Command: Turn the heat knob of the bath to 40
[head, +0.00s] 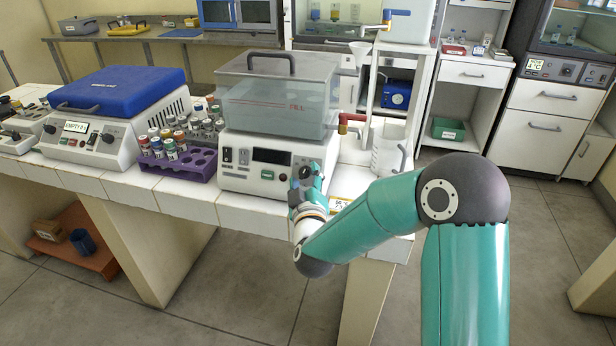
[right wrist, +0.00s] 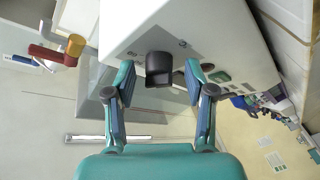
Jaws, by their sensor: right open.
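The water bath (head: 277,120) stands on the white bench, with a clear lidded tank above a white front panel (head: 240,172). Its black heat knob (head: 304,172) is at the right end of that panel, partly covered by my right gripper (head: 309,184). In the right wrist view the black knob (right wrist: 158,68) sits between the two open fingertips of my right gripper (right wrist: 159,74), with a gap on each side. The knob's scale and pointer setting cannot be read. The panel display (head: 271,156) looks dark. My left gripper is not in view.
A purple rack (head: 178,165) with several capped vials stands left of the bath. A blue-lidded device (head: 115,92) is farther left. A tap (head: 350,119) and a beaker (head: 387,154) are at the bath's right. The floor in front is clear.

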